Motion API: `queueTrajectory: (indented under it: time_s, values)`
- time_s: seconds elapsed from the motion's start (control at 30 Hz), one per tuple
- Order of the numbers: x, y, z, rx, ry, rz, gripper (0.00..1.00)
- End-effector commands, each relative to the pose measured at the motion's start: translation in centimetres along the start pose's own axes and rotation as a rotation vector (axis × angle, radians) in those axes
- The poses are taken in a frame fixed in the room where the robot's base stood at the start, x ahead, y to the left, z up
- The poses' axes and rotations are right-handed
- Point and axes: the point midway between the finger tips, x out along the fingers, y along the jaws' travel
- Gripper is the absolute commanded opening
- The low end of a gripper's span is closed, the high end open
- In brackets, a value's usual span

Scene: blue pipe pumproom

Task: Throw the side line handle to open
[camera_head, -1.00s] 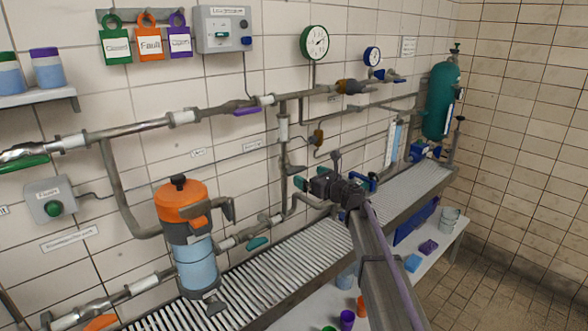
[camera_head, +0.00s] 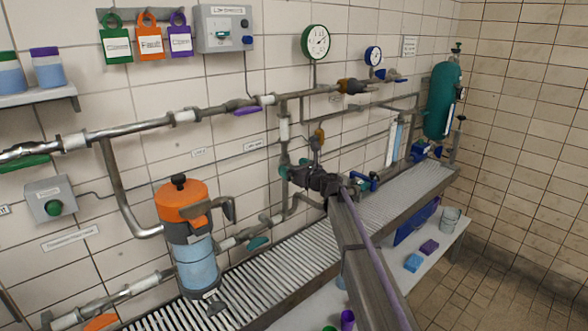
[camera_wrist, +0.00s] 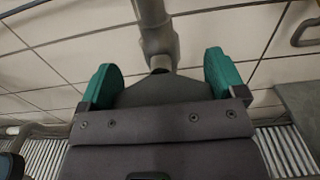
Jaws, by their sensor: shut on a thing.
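The side line is a grey vertical pipe (camera_head: 284,145) coming down from the upper line in the head view. My gripper (camera_head: 291,170) is at its lower part, above the slatted bench, with teal fingertips against the pipework. In the wrist view my gripper (camera_wrist: 163,76) has a teal fingertip on each side, and a grey pipe fitting (camera_wrist: 157,38) lies between and beyond them. It is shut on the side line handle, which is mostly hidden by the fingers and palm. The handle's exact angle cannot be told.
An orange-topped filter with a blue bowl (camera_head: 195,262) stands left of my gripper. A lower valve with a teal handle (camera_head: 258,243) is close below. The slatted bench (camera_head: 262,292) runs underneath. A blue valve (camera_head: 366,181) is just to the right.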

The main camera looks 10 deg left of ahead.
Motion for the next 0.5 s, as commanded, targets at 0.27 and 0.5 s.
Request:
queueTrajectory:
  time_s: [0.27, 0.5]
  values:
    - [-0.03, 0.01, -0.01, -0.020, 0.000, 0.000, 0.66]
    - [-0.04, 0.07, -0.02, -0.117, 0.000, 0.000, 0.66]
